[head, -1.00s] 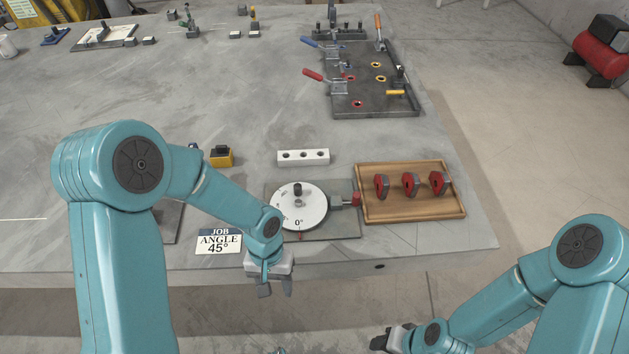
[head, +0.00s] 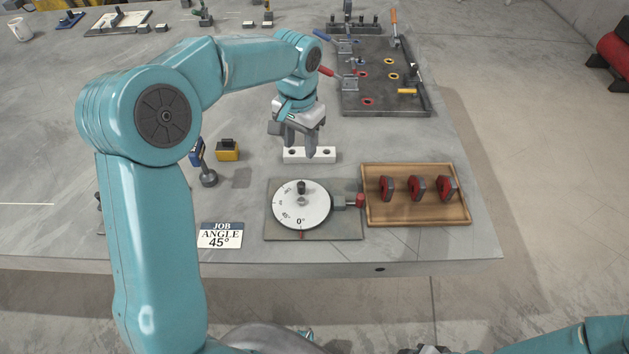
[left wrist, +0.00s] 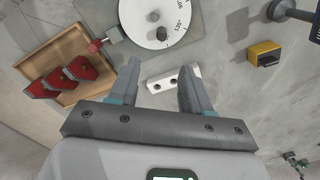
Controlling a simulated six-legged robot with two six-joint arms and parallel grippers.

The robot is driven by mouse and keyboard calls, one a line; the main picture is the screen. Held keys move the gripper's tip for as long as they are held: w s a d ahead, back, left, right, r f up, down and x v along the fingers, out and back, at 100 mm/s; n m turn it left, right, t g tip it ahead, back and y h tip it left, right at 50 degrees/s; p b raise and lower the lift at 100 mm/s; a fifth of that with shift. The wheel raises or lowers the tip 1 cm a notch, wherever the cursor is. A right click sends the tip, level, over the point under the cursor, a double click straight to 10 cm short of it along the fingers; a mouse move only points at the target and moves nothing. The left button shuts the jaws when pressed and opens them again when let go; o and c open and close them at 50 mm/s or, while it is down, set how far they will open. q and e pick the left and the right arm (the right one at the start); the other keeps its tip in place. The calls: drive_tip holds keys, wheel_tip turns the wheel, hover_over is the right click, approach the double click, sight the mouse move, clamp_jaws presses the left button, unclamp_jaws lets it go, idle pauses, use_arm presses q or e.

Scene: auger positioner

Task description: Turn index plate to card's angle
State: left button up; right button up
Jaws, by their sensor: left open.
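The white round index plate (head: 313,212) lies on a grey base (head: 345,228), with a dark upright knob (head: 301,187) near its far side. Its 0° mark faces the red line on the base's near edge. A clamp with a red knob (head: 360,200) sits at the plate's right. The job card (head: 220,235) reads ANGLE 45°. My left gripper (head: 296,150) is open and empty, pointing down over the white holed block beyond the plate. In the left wrist view the plate (left wrist: 151,30) is partly cut off above the open jaws (left wrist: 160,68). Only a sliver of my right gripper (head: 430,349) shows.
The white block (head: 322,156) lies behind the plate. A wooden tray (head: 372,215) with red-and-grey pieces is at the right. A yellow block (head: 228,151) and a dark-based blue stand (head: 208,178) are at the left. A dark fixture plate (head: 385,105) is farther back.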

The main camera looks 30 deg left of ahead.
sight(301, 183)
use_arm(q)
drive_tip(key=f, duration=1.6)
drive_tip(key=shift+a+p, duration=0.2)
drive_tip(key=shift+p, duration=0.15)
clamp_jaws()
